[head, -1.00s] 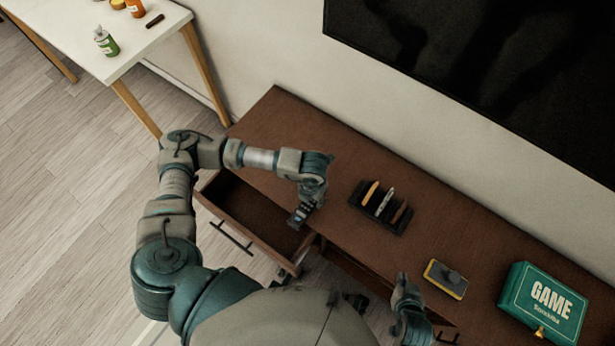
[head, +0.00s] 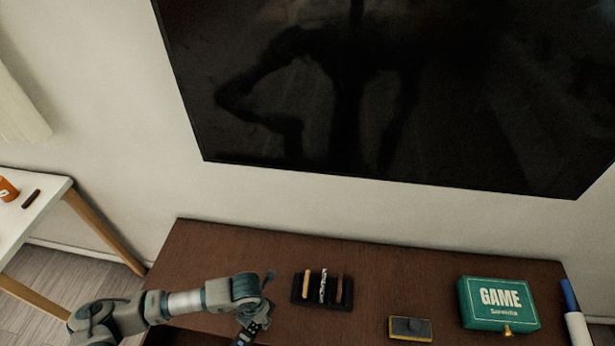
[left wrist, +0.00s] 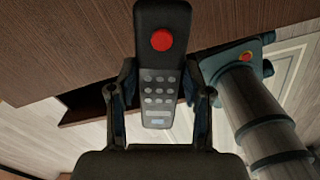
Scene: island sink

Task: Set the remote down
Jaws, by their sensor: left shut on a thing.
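The remote (left wrist: 161,70) is dark, with a red button and grey keys. In the left wrist view it lies between the two fingers of my left gripper (left wrist: 160,98), which is shut on it. In the head view my left gripper (head: 258,316) is low in the picture, over the front part of the brown cabinet top (head: 215,255). The remote (head: 249,331) shows there only as a small dark piece below the gripper. I cannot tell whether it touches the wood. My right gripper is not in view.
A dark rack (head: 322,290) with several slim items stands right of the gripper. Farther right are a yellow-edged eraser (head: 410,328) and a green game box (head: 497,305). A large black screen (head: 390,90) hangs behind. The cabinet top's back left is clear.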

